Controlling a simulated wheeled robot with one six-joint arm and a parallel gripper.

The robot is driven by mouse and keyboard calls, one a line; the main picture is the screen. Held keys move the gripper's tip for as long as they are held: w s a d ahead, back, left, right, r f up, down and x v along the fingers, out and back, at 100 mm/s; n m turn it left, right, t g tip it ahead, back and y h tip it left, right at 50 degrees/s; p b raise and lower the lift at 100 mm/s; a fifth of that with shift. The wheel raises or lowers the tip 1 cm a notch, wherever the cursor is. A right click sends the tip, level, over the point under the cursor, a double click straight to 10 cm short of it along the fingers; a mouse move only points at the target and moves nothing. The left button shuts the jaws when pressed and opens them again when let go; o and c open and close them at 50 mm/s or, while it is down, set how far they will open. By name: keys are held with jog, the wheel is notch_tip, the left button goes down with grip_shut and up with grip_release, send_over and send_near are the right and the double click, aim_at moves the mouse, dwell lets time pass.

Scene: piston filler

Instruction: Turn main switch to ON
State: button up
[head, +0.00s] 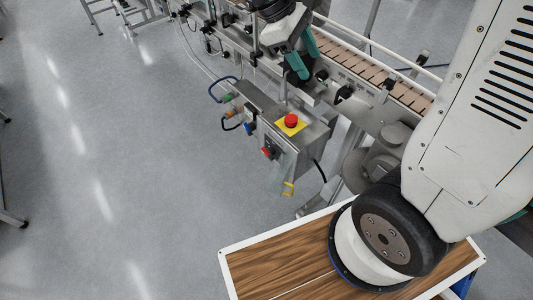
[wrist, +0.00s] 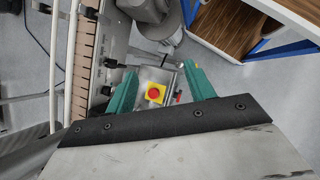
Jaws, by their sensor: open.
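The grey control box (head: 318,132) hangs beside the conveyor in the head view. A red knob (head: 267,153), which looks like the main switch, is on its front face; its setting is too small to read. A red emergency button on a yellow plate (head: 291,122) is on the box top. My gripper (head: 300,68) is above and behind the box, with teal fingers apart and nothing between them. In the wrist view my gripper (wrist: 160,68) is open, with the emergency button (wrist: 154,93) visible between the fingers. A small red part (wrist: 178,97) shows beside the right finger.
The conveyor (head: 375,75) with rails runs along the back right. Blue, orange and green fittings with hoses (head: 228,98) stick out left of the box. A yellow piece (head: 289,188) hangs below it. A wood-topped cart (head: 265,270) stands in front.

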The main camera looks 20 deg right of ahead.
jog(key=w+a+f+n+h, duration=0.25)
jog(key=w+f+n, duration=0.2)
jog(key=f, duration=0.35)
jog(key=w+a+f+n+t+h, duration=0.1)
jog(key=w+a+f+n+h, duration=0.15)
jog(key=w+f, duration=0.35)
jog(key=w+a+f+n+h, duration=0.2)
jog(key=w+f+n+h, duration=0.15)
jog(key=f, duration=0.55)
jog(key=n+t+h, duration=0.3)
jog(key=n+t, duration=0.5)
jog(key=n, duration=0.5)
send_near(266, 153)
jog(key=x, duration=1)
jog(key=shift+w+d+f, duration=0.1)
jog(key=shift+d+f, duration=0.05)
jog(key=shift+f, duration=0.1)
jog(key=c, duration=1)
